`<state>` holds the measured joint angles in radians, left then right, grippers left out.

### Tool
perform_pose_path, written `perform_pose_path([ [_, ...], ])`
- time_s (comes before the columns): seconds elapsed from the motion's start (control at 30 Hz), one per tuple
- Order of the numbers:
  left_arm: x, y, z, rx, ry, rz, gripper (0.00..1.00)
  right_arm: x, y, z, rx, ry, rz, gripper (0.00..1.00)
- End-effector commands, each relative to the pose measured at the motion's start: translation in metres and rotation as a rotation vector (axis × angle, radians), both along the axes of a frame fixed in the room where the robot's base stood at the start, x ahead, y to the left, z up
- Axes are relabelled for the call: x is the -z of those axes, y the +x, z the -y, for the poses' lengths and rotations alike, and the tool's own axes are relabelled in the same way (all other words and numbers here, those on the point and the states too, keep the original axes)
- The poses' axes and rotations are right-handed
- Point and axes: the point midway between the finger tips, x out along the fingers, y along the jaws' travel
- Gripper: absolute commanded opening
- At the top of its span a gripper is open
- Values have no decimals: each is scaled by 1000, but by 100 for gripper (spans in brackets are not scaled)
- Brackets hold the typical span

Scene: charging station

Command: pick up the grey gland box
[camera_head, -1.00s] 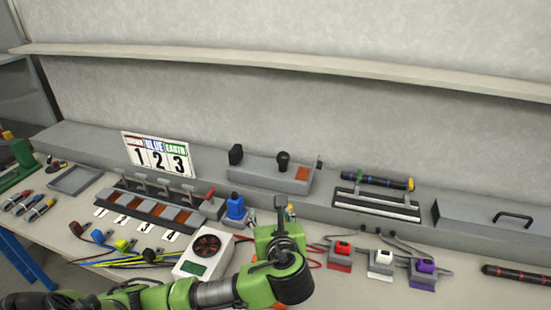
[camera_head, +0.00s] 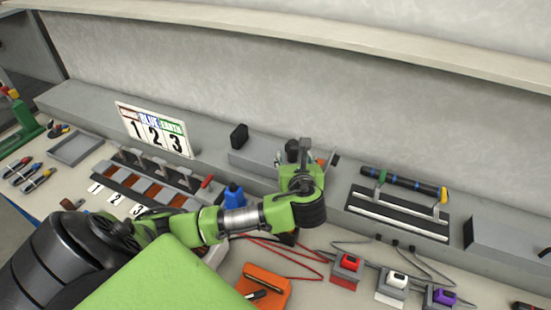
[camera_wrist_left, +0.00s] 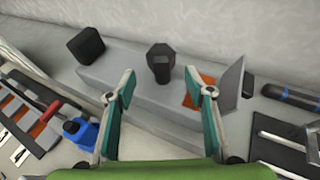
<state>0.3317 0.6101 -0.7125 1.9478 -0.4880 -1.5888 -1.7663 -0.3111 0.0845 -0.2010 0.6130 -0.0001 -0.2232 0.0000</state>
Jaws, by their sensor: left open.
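The grey gland box (camera_head: 255,162) is a long grey block on the raised ledge at the back wall. It also shows in the wrist view (camera_wrist_left: 135,90). A black block (camera_wrist_left: 86,47) stands at its left end. A black gland (camera_wrist_left: 160,62) rises near its middle, with an orange-brown patch (camera_wrist_left: 203,92) to the right. My left gripper (camera_head: 306,158) is at the right part of the box, hiding some of it in the head view. In the wrist view its teal fingers (camera_wrist_left: 160,78) are apart, with the gland between and beyond them. Contact cannot be told. My right gripper is not in view.
A blue device (camera_head: 233,195) stands left of my gripper. A black rack with a dark bar (camera_head: 405,184) is to the right. Red, white and purple connectors (camera_head: 397,280) lie in front on the bench. A 1-2-3 sign (camera_head: 154,131) stands at the left.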

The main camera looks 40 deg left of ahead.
Motion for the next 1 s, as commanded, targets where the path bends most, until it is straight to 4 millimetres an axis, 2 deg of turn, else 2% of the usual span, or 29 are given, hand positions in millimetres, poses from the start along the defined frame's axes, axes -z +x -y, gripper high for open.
perform_pose_path([
  [0.3,9,18,-16,-2,0,0,48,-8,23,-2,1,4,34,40],
  [0.6,25,44,-37,-2,1,0,48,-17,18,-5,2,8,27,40],
  [0.93,29,49,-40,1,-1,1,48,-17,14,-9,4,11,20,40],
  [0.97,29,49,-40,1,-1,1,43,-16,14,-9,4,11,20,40],
  [1.0,29,49,-40,1,-1,1,33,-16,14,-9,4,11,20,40],
])
